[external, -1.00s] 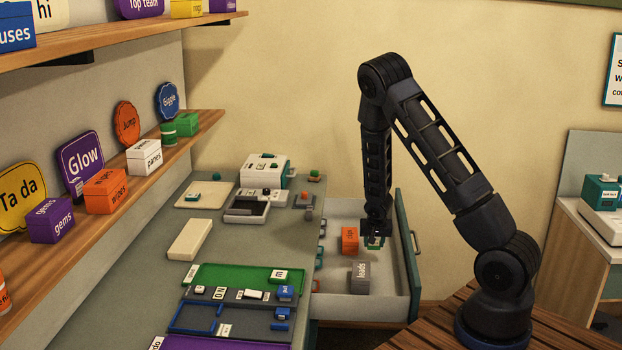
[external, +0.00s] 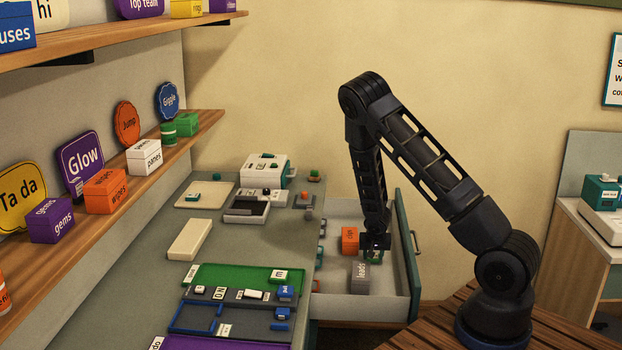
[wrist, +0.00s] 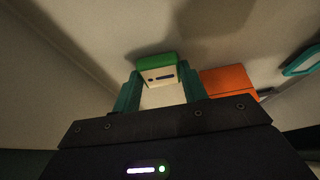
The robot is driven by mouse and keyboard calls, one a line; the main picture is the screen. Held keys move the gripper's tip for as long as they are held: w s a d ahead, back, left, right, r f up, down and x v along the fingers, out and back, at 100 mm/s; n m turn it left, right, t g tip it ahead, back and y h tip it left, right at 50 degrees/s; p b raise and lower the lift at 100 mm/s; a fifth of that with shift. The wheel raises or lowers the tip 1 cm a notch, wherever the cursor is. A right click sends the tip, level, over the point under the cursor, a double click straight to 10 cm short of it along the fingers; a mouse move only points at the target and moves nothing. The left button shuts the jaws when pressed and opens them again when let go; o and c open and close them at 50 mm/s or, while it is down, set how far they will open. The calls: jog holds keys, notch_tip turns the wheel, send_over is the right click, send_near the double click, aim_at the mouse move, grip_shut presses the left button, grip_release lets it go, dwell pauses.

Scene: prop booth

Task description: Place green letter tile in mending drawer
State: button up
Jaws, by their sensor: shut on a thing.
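The green letter tile (wrist: 156,62) has a green edge and a cream face with a dark mark. My gripper (wrist: 158,82) has teal fingers on either side of the tile and is shut on it. In the external view my gripper (external: 375,255) is low inside the open drawer (external: 340,308), between an orange box and a grey box. The tile is mostly hidden by the fingers there. I cannot tell whether the tile touches the drawer floor.
The orange box (external: 349,240) and the grey box (external: 360,277) marked "leads" stand in the drawer. Small teal and orange items lie along its left side. The drawer's green front (external: 408,255) rises close to the right. The counter (external: 240,245) holds trays and tiles.

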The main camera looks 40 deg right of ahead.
jog(key=shift+f, duration=0.1)
jog(key=o, duration=0.9)
jog(key=shift+o, duration=0.2)
jog(key=s+a+r+n+y, duration=0.1)
jog(key=s+a+r, duration=0.35)
jog(key=r, duration=0.75)
jog(key=s+a+r+n, duration=0.1)
jog(key=s+a+r, duration=0.3)
jog(key=r, duration=0.9)
jog(key=s+a+r+n+y, duration=0.1)
jog(key=s+a+r, duration=0.35)
jog(key=r, duration=0.75)
jog(key=s+a+r+n, duration=0.2)
jog(key=s+r, duration=0.2)
jog(key=s, duration=0.3)
jog(key=s+a+r+n+y, duration=0.1)
jog(key=s+r, duration=0.3)
jog(key=s, duration=0.4)
jog(key=s+a+r+n+t, duration=0.1)
jog(key=s+a+r+n, duration=0.1)
jog(key=s, duration=0.5)
notch_tip(320, 180, up, 2)
jog(key=shift+s+a+r+n, duration=0.2)
jog(key=shift+a+n, duration=0.2)
jog(key=shift+a, duration=0.15)
